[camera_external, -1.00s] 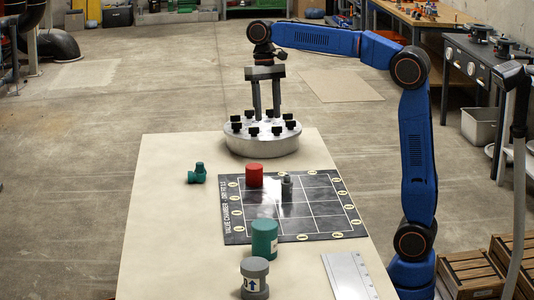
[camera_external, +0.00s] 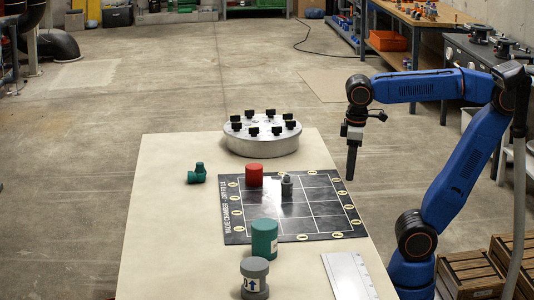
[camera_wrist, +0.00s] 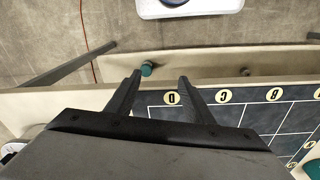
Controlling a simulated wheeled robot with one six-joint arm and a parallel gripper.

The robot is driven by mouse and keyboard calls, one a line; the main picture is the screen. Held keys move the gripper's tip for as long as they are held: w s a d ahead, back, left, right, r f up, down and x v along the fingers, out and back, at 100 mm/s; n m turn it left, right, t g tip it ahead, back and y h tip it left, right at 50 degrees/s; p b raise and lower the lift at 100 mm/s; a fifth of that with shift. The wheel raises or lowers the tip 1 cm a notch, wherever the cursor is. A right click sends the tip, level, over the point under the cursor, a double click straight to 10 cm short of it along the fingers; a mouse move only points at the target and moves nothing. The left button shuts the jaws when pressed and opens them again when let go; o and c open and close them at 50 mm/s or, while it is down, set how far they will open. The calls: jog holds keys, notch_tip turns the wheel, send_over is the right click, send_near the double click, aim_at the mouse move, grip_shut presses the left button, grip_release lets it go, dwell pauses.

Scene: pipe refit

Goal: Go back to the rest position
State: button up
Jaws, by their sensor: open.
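My gripper (camera_external: 350,178) hangs pointing down beside the right edge of the black gridded mat in the external view. It holds nothing. In the wrist view its two fingers (camera_wrist: 160,76) stand apart, with the mat's lettered border (camera_wrist: 195,102) below them. My arm is bent, with its elbow out to the right. The round metal fixture (camera_external: 262,144) with several black clamps stands at the far end of the table, clear of my gripper. A red cylinder (camera_external: 254,175) and a small grey fitting (camera_external: 287,187) stand on the mat.
A green cylinder (camera_external: 264,240) and a grey flanged part (camera_external: 254,279) stand near the table's front. A green fitting (camera_external: 197,173) lies left of the mat, and a metal plate (camera_external: 348,275) lies at front right. Wooden crates (camera_external: 480,276) and a workbench (camera_external: 470,75) are on the right.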

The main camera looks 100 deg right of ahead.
jog(key=s+a+f+n+g, duration=0.15)
jog(key=s+f+n, duration=0.45)
jog(key=f, duration=0.7)
jog(key=w+a+r+m+t, duration=0.3)
jog(key=w+r+t, duration=0.1)
jog(key=r+t, duration=0.1)
jog(key=shift+w+a+t+y, duration=0.25)
jog(key=shift+a+t+y, duration=0.1)
jog(key=shift+a+y, duration=0.05)
dwell(1.8)
